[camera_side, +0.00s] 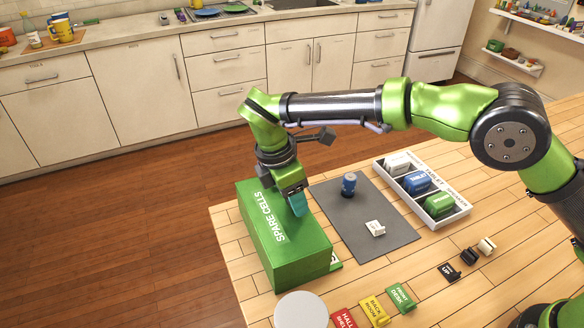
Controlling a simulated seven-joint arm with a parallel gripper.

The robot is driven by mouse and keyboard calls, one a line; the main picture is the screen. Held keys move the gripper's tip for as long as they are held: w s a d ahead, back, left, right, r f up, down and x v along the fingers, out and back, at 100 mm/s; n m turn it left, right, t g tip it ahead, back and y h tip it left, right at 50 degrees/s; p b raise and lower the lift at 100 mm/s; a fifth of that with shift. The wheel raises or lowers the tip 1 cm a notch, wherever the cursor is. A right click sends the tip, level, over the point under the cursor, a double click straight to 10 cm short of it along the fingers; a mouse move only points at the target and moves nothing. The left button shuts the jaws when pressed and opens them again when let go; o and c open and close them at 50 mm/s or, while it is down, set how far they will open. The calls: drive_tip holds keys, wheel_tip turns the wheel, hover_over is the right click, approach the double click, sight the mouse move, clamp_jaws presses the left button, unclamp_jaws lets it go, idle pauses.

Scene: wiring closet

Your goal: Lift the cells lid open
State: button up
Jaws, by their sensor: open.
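The cells box is a green box (283,252) lettered "SPARE CELLS", standing at the left edge of the wooden table. Its lid (260,225) looks closed and lies flat on top. A small green piece (336,264) with white marks shows at the box's right foot. My gripper (298,205) points down at the right side of the box top, with a teal part at its tip. It is open, and no object shows between its fingers. I cannot tell whether it touches the lid.
A grey mat (387,238) right of the box carries a blue cylinder (349,184) and a white block (375,228). A white tray (462,208) of coloured blocks lies behind. Coloured labelled pieces (375,310) and a round white disc (301,311) are in front.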

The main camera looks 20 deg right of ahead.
sight(286, 210)
drive_tip(key=shift+v, duration=3)
